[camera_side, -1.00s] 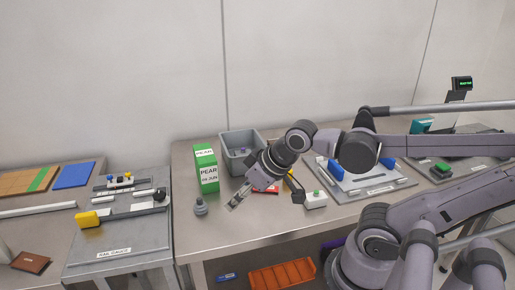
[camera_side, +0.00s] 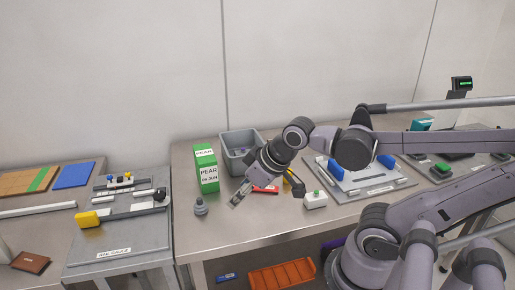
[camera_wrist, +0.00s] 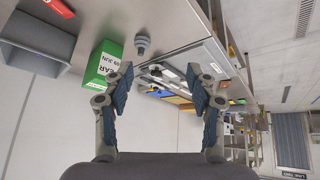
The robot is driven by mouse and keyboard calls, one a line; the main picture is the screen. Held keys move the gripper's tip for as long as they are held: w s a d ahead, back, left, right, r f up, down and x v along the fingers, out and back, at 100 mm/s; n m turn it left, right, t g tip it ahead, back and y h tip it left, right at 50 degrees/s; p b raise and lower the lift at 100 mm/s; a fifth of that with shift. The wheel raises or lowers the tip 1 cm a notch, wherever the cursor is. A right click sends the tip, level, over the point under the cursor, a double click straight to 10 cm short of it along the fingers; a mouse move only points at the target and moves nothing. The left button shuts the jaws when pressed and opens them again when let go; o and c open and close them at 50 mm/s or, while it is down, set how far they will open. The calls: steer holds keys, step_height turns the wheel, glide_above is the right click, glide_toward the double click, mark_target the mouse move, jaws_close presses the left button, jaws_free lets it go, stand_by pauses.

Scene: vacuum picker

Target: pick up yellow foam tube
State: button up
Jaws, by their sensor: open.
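My gripper (camera_side: 238,201) is open and empty above the steel table, between the green carton and a red item. Its two spread fingers show in the wrist view (camera_wrist: 158,92) with nothing between them. A yellow piece (camera_side: 291,178) lies partly hidden behind my arm, right of the red item; it may be the yellow foam tube, but I cannot tell its shape. A yellow block (camera_side: 87,219) sits at the left end of the rail gauge on the left table. My gripper is apart from both.
A green carton (camera_side: 207,172), a grey bin (camera_side: 238,159) and a grey knobbed piece (camera_side: 200,206) surround my gripper. The red item (camera_side: 265,189) lies beside it. A white button box (camera_side: 315,201) and a tray with blue blocks (camera_side: 376,186) stand right. The front left of the table is clear.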

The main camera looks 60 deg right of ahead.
steer(key=w+d+n+g+h, duration=0.2)
steer(key=w+d+n, duration=0.1)
steer(key=d+n, duration=0.4)
steer(key=n+g+h, duration=0.2)
steer(key=n+g, duration=0.2)
steer(key=n, duration=0.8)
glide_toward(288, 170)
steer(key=x, duration=0.5)
steer(key=shift+w+r, duration=0.1)
steer(key=shift+w, duration=0.25)
steer(key=shift+s+x, duration=0.2)
steer(key=shift+x, duration=1.15)
steer(key=shift+s+x, duration=0.15)
steer(key=shift+x, duration=1.2)
steer(key=c, duration=1)
